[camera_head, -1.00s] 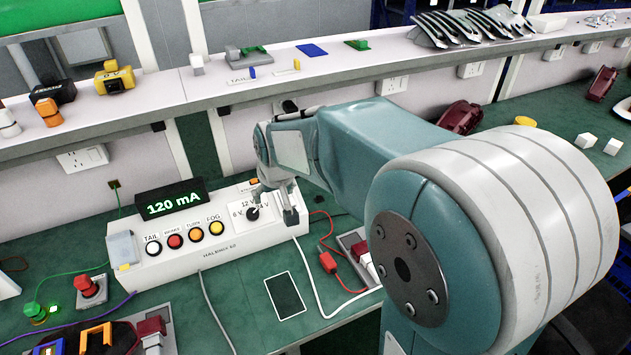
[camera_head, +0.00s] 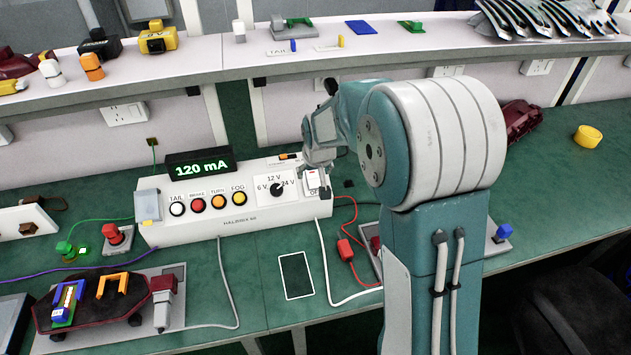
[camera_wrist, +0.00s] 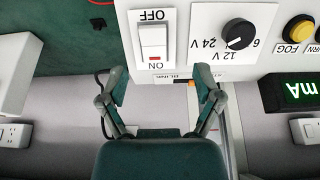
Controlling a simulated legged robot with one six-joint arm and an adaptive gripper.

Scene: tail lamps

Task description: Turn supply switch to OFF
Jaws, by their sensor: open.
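The supply switch (camera_head: 312,179) is a white rocker on the right end of the white control box (camera_head: 210,221), with my gripper (camera_head: 318,158) just above and behind it. In the wrist view, which shows the box upside down, the switch (camera_wrist: 154,42) has OFF at the top and ON at the bottom. A red mark shows on the rocker's ON side. My gripper (camera_wrist: 161,86) is open and empty, its two fingers spread below the switch plate in the picture. I see no clear contact. The display (camera_head: 199,165) reads 120 mA.
Beside the switch is a black voltage knob (camera_head: 277,189), marked 6, 12 and 24 V. Several coloured buttons, including yellow FOG (camera_head: 239,198), lie further left. The shelf edge (camera_head: 240,73) runs behind the box. A white cable (camera_head: 325,265) and a red lead (camera_head: 352,215) lie at right.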

